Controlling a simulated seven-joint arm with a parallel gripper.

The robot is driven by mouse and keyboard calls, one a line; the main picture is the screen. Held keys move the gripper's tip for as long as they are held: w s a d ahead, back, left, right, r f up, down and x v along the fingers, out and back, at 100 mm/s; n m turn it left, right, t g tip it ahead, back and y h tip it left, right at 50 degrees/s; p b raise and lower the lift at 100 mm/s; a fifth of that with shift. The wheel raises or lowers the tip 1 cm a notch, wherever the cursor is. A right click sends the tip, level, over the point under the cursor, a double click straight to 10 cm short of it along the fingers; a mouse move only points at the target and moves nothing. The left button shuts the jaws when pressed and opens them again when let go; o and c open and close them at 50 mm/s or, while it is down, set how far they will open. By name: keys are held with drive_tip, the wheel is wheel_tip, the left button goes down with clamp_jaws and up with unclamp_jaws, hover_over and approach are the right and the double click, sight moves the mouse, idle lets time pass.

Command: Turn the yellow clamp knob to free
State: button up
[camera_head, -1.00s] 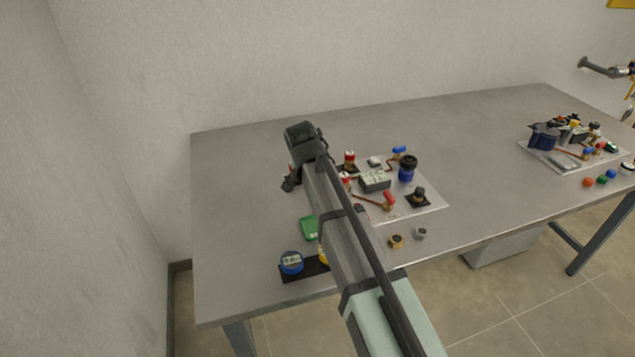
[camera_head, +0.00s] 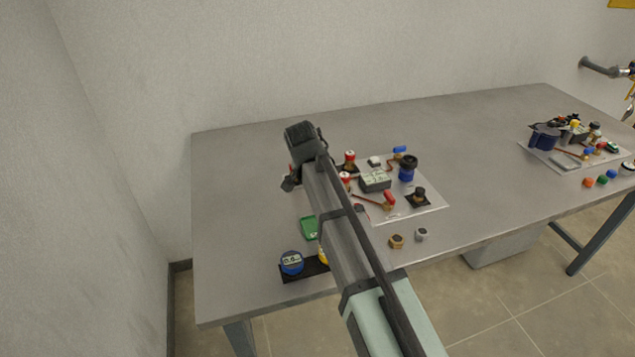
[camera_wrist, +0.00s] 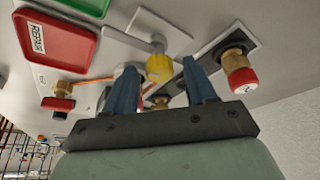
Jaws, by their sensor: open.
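The yellow clamp knob (camera_wrist: 159,68) shows in the wrist view, on the end of a grey rod over the pale panel. My gripper (camera_wrist: 160,73) is open, with one blue-grey finger on each side of the knob in the picture. I cannot tell whether the fingertips reach down around it, and I see no contact. In the head view my gripper's black body (camera_head: 303,143) is over the left end of the panel (camera_head: 432,203), and my arm hides the knob and the fingers there.
In the wrist view, a red-capped brass valve (camera_wrist: 240,75) stands close right of the fingers. A red tray (camera_wrist: 55,37) and another brass valve (camera_wrist: 60,98) are left. In the head view, a blue gauge (camera_head: 291,263) sits near the table's front edge. The table's back left is clear.

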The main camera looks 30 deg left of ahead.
drive_tip(key=v, duration=1.4)
drive_tip(key=shift+f, duration=0.15)
